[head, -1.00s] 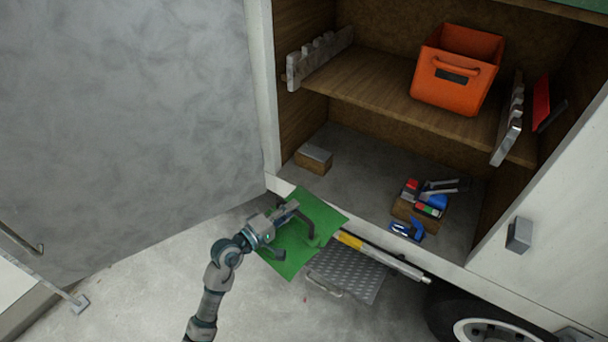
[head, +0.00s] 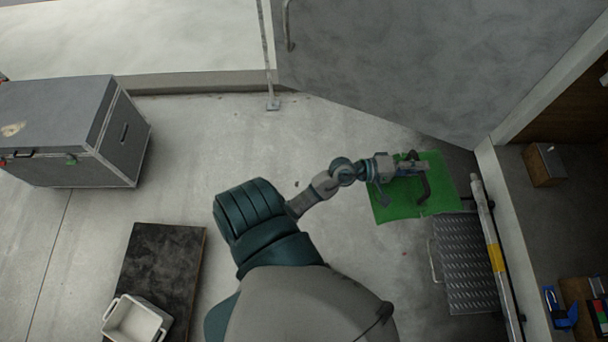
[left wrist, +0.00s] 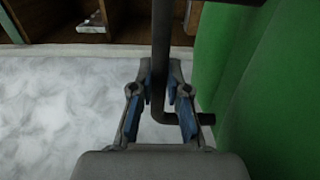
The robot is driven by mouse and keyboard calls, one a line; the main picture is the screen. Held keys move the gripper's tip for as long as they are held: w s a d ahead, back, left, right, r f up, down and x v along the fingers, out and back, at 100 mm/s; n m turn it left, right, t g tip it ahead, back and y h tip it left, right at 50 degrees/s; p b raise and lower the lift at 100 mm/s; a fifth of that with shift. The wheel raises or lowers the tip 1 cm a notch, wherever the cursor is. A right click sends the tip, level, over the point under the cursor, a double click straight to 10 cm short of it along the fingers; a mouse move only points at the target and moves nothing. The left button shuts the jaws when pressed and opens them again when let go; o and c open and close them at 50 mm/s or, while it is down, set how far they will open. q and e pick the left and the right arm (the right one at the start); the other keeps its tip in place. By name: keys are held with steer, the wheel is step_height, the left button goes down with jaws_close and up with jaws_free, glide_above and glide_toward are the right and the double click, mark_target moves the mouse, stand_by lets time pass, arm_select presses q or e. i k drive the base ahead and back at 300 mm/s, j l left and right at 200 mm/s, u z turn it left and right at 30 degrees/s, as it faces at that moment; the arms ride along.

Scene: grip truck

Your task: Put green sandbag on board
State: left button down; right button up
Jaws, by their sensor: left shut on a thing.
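The green sandbag (head: 437,182) hangs at my left gripper (head: 412,172), near the open truck compartment in the head view. It has a dark bent handle. In the left wrist view, the left gripper (left wrist: 160,100) is shut on that dark handle (left wrist: 161,60), and the green side of the bag (left wrist: 250,90) fills the right. A dark flat board (head: 165,262) lies on the floor at the lower left of the head view, well away from the bag. My right gripper is not in view.
A white bin (head: 138,322) sits on the board's near end. A grey case (head: 60,130) stands at the left. A metal step (head: 465,265) and the truck's open door (head: 430,60) are close to the bag. The concrete floor (head: 190,195) between is clear.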

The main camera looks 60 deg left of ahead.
mark_target(162, 257)
steer(key=i+j+u, duration=0.1)
steer(key=u, duration=2.5)
steer(key=i+u, duration=0.1)
steer(key=u, duration=0.3)
steer(key=i+l+u, duration=0.1)
steer(key=u, duration=0.35)
steer(key=i+l+u, duration=0.1)
steer(key=u, duration=0.3)
steer(key=i+l+u, duration=0.15)
steer(key=l+u, duration=0.3)
steer(key=l, duration=0.2)
steer(key=i+l+u, duration=0.1)
steer(key=l+u, duration=0.4)
steer(key=l, duration=0.2)
